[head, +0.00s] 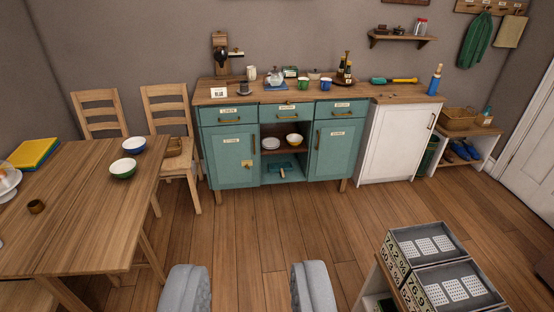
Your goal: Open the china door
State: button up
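A teal cabinet (285,112) with a wooden top stands against the back wall. Its left door (228,165) has a small label, a handle on its right side and a brass fitting low near that side. Its right door (335,155) has a label and an upright handle (318,138) on its left side. Both doors look shut. The labels are too small to read surely, so I cannot tell which door is china. My gripper is not in view; the two grey rounded forms at the bottom edge look like parts of my base.
Open shelves between the doors hold bowls (294,139). A white cabinet (392,143) stands to the right. A table (80,215) and chairs (168,125) are at left. A low shelf unit with grey trays (430,240) is at bottom right. The floor before the cabinet is clear.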

aim_at(335, 142)
jog(key=i, duration=3.75)
jog(key=u, duration=0.05)
